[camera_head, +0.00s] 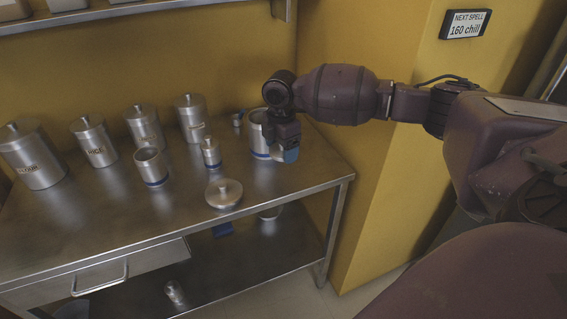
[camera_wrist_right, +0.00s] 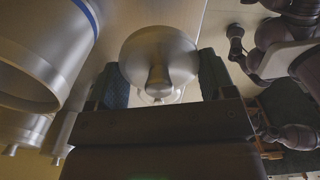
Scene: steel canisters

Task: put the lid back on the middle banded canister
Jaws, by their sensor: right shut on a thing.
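My right gripper (camera_head: 287,153) points down beside the right banded canister (camera_head: 258,136), which is open and has a blue band. In the right wrist view, a round steel lid (camera_wrist_right: 158,50) with its knob toward the camera lies between the fingers (camera_wrist_right: 160,85). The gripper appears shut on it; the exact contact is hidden. The left banded canister (camera_head: 149,165) stands open. The middle, smaller banded canister (camera_head: 211,155) has a knobbed top. Another steel lid (camera_head: 223,194) lies knob up on the table near the front. My left gripper does not show clearly.
Several lidded, labelled canisters (camera_head: 95,142) stand at the left and back of the steel table (camera_head: 110,215). A small item (camera_head: 237,119) stands at the back. A shelf (camera_head: 110,12) hangs above. The front of the tabletop has free room.

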